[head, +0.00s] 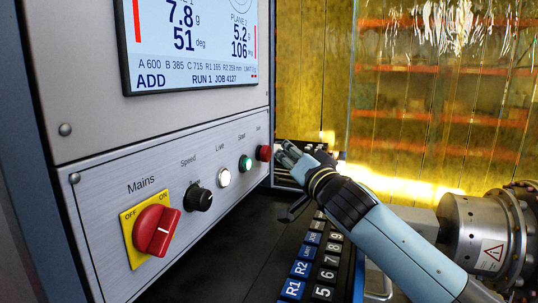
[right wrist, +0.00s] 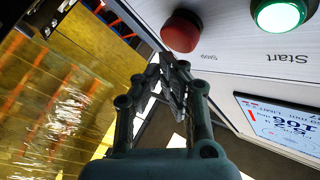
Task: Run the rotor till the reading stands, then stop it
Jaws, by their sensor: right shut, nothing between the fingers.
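The screen (head: 190,40) reads 7.8 g, 51 deg and 5.2 g, 106 deg, with ADD and RUN 1. My right gripper (head: 283,150) is shut and empty, just right of the stop button. In the right wrist view, the stop button (right wrist: 181,31) is beyond the fingertips, and the start button (right wrist: 278,14) glows green. My left gripper is out of view.
A keypad (head: 325,262) with blue and black keys lies below my right arm. The dark ledge (head: 230,255) in front of the panel looks clear.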

